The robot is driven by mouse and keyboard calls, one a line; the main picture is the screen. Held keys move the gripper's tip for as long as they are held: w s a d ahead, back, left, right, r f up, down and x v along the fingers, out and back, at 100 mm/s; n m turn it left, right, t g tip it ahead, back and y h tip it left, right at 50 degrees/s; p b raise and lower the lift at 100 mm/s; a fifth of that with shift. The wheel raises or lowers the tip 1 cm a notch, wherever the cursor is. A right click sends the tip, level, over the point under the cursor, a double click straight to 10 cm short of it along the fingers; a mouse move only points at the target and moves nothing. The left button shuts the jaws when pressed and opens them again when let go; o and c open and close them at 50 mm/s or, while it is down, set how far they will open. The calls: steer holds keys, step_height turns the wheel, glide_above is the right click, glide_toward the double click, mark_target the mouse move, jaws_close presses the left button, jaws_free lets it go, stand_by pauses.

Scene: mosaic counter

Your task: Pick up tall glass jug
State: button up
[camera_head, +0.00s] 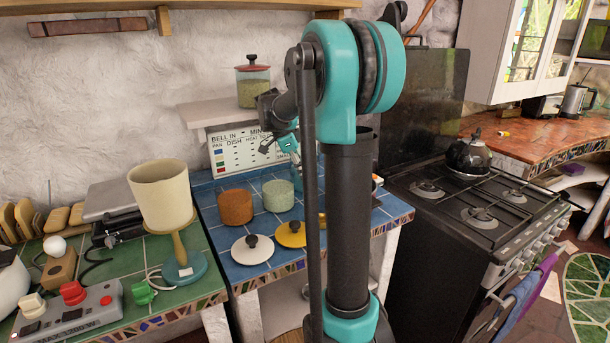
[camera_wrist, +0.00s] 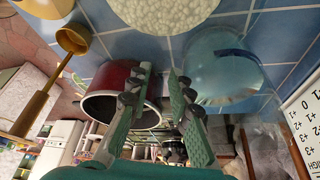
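The tall glass jug (camera_wrist: 228,78) is a clear, bluish vessel on the blue tiled counter, right of my gripper in the wrist view. I cannot make it out in the head view, where my arm blocks part of the counter. My gripper (camera_wrist: 161,76) is open, with a gap between its fingers and nothing held. Its right finger is close to the jug in the picture; I cannot tell whether they touch. In the head view, my gripper is small and partly hidden behind my arm, above the back of the blue counter.
A dark red pot (camera_wrist: 112,92) is left of my fingers, and a pale speckled canister (camera_wrist: 165,12) is above them in the wrist view. An orange canister (camera_head: 235,207), a green canister (camera_head: 278,196) and two lids occupy the counter. A printed sign (camera_head: 240,149) stands behind.

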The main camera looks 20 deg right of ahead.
steer(key=shift+x, duration=1.3)
steer(key=shift+c, duration=0.6)
jaws_close()
